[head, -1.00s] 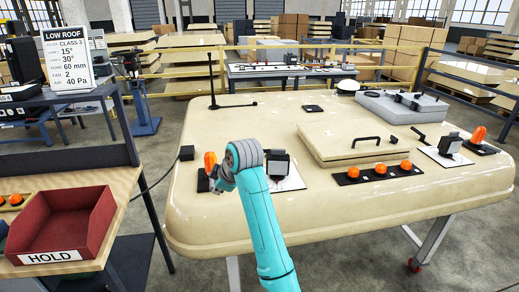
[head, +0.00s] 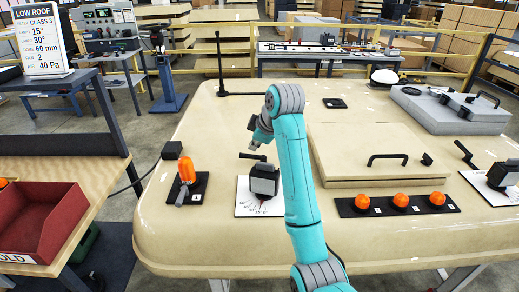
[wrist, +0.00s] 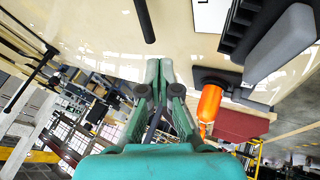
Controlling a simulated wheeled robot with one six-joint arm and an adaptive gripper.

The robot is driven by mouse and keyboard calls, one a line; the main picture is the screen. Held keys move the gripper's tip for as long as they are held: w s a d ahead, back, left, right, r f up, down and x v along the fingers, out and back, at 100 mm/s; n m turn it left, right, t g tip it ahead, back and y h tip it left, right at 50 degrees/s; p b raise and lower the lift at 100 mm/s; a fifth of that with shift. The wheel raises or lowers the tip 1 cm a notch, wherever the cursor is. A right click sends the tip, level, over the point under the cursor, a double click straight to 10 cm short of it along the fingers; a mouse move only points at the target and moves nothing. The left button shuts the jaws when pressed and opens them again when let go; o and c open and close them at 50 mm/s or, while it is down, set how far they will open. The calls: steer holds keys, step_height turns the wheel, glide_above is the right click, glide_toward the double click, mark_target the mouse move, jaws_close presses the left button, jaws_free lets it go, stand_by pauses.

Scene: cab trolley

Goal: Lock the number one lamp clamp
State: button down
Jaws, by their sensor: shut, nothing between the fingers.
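An orange lamp (head: 187,168) stands upright on a black plate at the left of the cream roof panel, with a grey lever (head: 182,196) at its foot. The small label beside it is too small to read surely. The lamp also shows in the wrist view (wrist: 209,104), right of my gripper. My gripper (head: 254,144) is up above the panel, right of this lamp and behind a black angle unit. In the wrist view my gripper (wrist: 160,66) has its fingers together with nothing between them. It is apart from the lamp and lever.
The black angle unit (head: 264,180) stands on a white scale card close to my arm. Three orange domes (head: 400,201) sit on a black strip in front of a raised hatch (head: 350,140). A black rod antenna (head: 221,60) stands behind. A red HOLD bin (head: 40,215) is at left.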

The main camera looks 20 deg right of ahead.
steer(key=shift+d, duration=0.25)
steer(key=shift+w+f, duration=0.1)
steer(key=x, duration=0.9)
steer(key=shift+w+a+f, duration=0.15)
steer(key=shift+f, duration=0.2)
